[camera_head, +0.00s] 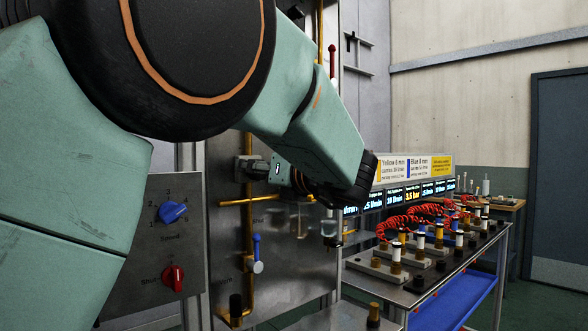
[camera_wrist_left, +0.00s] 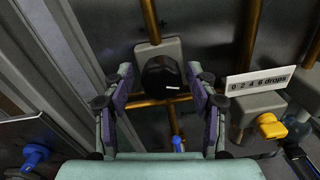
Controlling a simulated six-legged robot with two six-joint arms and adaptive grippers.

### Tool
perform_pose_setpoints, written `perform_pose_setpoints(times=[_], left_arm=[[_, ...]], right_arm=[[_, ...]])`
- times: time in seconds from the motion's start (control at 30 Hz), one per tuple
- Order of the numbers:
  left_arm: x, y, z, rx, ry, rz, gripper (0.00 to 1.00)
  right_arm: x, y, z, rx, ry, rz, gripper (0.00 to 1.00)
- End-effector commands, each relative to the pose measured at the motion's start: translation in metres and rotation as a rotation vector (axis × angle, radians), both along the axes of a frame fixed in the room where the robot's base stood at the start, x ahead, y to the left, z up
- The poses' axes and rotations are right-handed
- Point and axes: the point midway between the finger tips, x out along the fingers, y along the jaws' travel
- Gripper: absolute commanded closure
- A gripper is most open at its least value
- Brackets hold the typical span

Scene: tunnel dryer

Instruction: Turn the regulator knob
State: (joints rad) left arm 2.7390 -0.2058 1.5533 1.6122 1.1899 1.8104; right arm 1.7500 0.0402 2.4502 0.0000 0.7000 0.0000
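In the left wrist view a round black knob (camera_wrist_left: 161,76) with a short white mark sits on a grey body (camera_wrist_left: 158,48) joined to brass pipes; it looks like the regulator knob. My left gripper (camera_wrist_left: 160,85) is open, with one finger on each side of the knob. Small gaps seem to show between fingers and knob; contact is hard to judge. In the head view the grey regulator body (camera_head: 243,168) is on the steel panel, and my left gripper (camera_head: 272,171) points at it from the right. My right gripper is not in view.
A blue valve handle (camera_head: 257,250) hangs below the regulator. Left are a blue dial (camera_head: 173,212) and a red shut-off knob (camera_head: 173,279). A yellow knob (camera_wrist_left: 270,125) under a drops label is right of my gripper. A bench (camera_head: 420,290) with fittings stands right.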

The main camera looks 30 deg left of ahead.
Motion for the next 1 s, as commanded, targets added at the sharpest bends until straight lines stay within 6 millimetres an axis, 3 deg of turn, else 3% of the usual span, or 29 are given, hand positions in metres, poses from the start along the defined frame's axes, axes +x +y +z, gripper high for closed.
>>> perform_pose_setpoints(times=[0.53,1.0], left_arm=[[0.0010,0.0015,0.0009,0.002,-0.001,0.000,0.92],[0.0018,0.0014,0.0025,0.050,0.110,0.000,0.93]], right_arm=[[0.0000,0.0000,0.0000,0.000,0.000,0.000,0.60],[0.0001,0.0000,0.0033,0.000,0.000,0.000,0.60]])
